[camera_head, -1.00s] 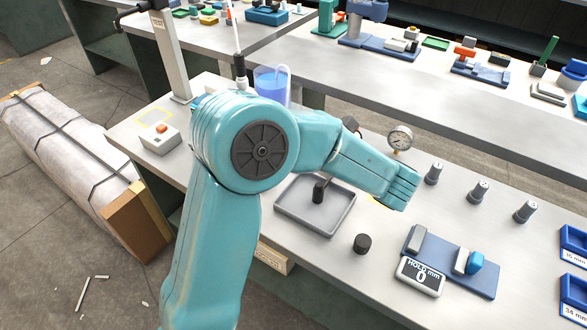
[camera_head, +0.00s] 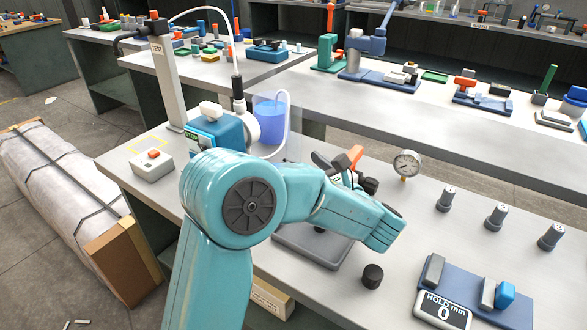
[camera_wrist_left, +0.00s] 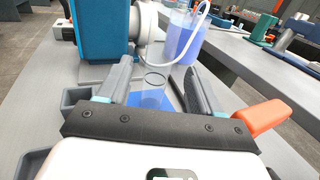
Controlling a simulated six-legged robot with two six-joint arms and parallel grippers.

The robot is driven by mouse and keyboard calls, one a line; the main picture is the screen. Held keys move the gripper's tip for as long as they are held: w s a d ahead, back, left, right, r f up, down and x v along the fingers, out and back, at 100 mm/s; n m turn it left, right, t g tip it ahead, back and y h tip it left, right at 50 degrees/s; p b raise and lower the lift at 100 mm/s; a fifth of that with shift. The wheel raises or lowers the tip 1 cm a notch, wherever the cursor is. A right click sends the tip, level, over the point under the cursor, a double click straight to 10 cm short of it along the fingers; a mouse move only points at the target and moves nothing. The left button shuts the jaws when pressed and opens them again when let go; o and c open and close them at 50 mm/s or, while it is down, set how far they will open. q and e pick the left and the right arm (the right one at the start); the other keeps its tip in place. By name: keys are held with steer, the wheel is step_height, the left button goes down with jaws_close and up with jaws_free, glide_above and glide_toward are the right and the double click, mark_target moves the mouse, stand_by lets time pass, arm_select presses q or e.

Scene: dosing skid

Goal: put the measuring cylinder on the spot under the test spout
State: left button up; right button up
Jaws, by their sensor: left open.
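The measuring cylinder (camera_wrist_left: 154,80) appears as a clear tube with a blue base, between my left gripper's fingers in the left wrist view. My left gripper (camera_wrist_left: 157,70) is open, one finger on each side of it; contact is not clear. In the head view the gripper (camera_head: 330,165) is partly hidden behind my forearm, and the clear cylinder is hard to make out. The spot is a yellow outlined square (camera_head: 147,144) on the bench, below the spout on the TEST post (camera_head: 167,80). It looks empty. My right gripper is not in view.
A blue pump (camera_head: 217,128) and a beaker of blue liquid (camera_head: 271,121) with a hose stand between the gripper and the post. An orange lever (camera_wrist_left: 260,117) is close beside the gripper. A switch box (camera_head: 152,165) sits before the spot. A grey tray (camera_head: 310,252) lies under my forearm.

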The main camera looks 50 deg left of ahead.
mark_target(298, 157)
arm_select(q)
steer(key=shift+w+a+r+b, duration=0.1)
steer(key=shift+a+b, duration=0.1)
steer(key=shift+a, duration=0.65)
steer(key=shift+w+a+r+b, duration=0.1)
steer(key=shift+w+a+b, duration=0.1)
steer(key=shift+a, duration=0.65)
steer(key=shift+w+a+r+b, duration=0.1)
steer(key=shift+a+b, duration=0.1)
steer(key=shift+a, duration=0.65)
